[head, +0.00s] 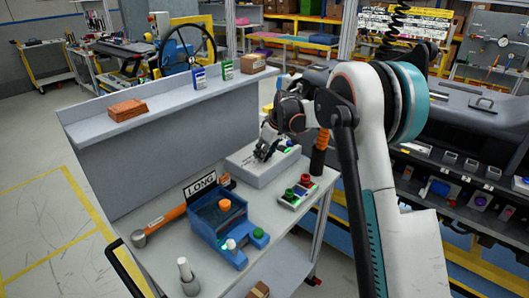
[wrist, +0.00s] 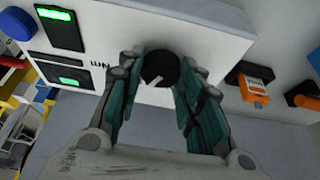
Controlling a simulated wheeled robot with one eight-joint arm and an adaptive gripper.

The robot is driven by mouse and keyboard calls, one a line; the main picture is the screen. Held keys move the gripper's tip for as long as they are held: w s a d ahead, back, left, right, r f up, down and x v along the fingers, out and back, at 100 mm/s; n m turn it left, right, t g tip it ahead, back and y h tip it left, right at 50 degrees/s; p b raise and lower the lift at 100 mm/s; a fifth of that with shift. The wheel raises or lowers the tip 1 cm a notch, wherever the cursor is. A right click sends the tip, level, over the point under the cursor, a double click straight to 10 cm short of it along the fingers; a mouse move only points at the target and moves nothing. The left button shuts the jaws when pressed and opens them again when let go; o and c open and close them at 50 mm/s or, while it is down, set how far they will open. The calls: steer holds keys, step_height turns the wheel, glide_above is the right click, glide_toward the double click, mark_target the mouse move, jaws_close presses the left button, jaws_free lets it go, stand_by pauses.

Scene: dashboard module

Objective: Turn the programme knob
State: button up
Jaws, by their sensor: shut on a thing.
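The programme knob (wrist: 160,68) is a round black dial with a white pointer line, on the face of a pale dashboard module (wrist: 215,42). In the wrist view the pointer slants, its lower end toward the lower left. My gripper (wrist: 161,72) has its two teal fingers on either side of the knob, shut on it. In the head view the module (head: 262,172) is a light box on the bench, and my gripper (head: 266,148) is at it; the knob is hidden there.
In the wrist view the module bears green lit panels (wrist: 58,28) and a blue button (wrist: 15,23). On the bench are a blue bin (head: 233,254), an orange-handled hammer (head: 165,219), a button box (head: 298,191) and a LONG sign (head: 201,185). A raised shelf (head: 165,97) runs behind.

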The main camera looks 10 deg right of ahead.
steer(key=m+h+p, duration=0.1)
steer(key=m, duration=0.2)
steer(key=shift+a+r, duration=0.1)
steer(key=shift+m+t+h+p, duration=0.3)
steer(key=shift+m+h+p, duration=0.45)
steer(key=shift+m, duration=1.35)
steer(key=o, duration=1)
steer(key=shift+o, duration=0.2)
steer(key=shift+h, duration=0.25)
steer(key=v, duration=1.2)
